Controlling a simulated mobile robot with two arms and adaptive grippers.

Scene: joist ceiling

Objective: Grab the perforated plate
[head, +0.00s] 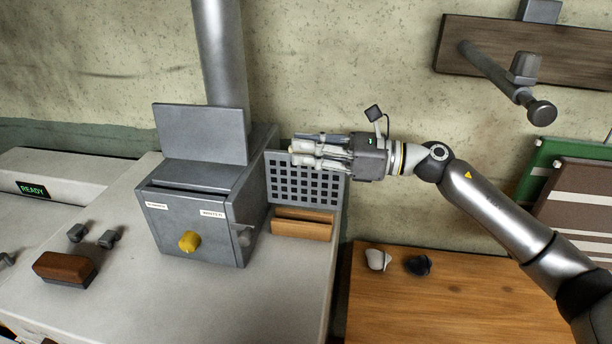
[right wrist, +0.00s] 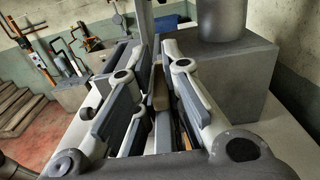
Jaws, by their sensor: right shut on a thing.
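The perforated plate (head: 304,184) is a grey sheet with rows of square holes. It stands upright in a slotted wooden block (head: 301,224) in the head view. My right gripper (head: 297,148) reaches in from the right at the plate's top edge, and its fingers are shut on the plate. The fingers hide part of the top edge. In the right wrist view, the right gripper (right wrist: 155,72) shows its fingers close together, with the plate seen only edge-on and hard to make out. My left gripper is not in view.
A grey metal box (head: 190,230) with a yellow knob (head: 189,241) and a tall pipe (head: 220,55) stands left of the plate. A brown brush-like block (head: 65,267) lies at left. A wooden table (head: 450,305) at right holds two small lumps. A wall peg (head: 500,80) projects above.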

